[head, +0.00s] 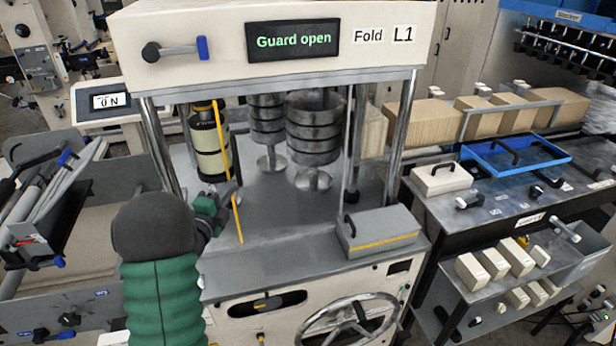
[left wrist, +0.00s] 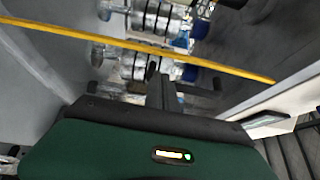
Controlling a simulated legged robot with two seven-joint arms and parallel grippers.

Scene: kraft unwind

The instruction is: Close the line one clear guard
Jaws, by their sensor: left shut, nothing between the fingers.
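The line one machine (head: 350,20) carries a display (head: 292,40) reading "Guard open" beside a "Fold L1" label. The clear guard (head: 238,222) shows mainly as a yellow edge strip running down the left part of the machine opening; its transparent pane is hard to make out. The strip also crosses the left wrist view (left wrist: 215,66). My left gripper (head: 230,192) is shut and empty, right at the strip in the head view; I cannot tell whether it touches. Its dark fingers (left wrist: 153,75) show in the wrist view. My right gripper is out of view.
Metal rollers (head: 313,125) and a yellow-black cylinder (head: 209,145) stand inside the opening. A grey box (head: 378,232) sits at the ledge's right. A handwheel (head: 350,325) is below. A side table holds a blue tray (head: 515,172).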

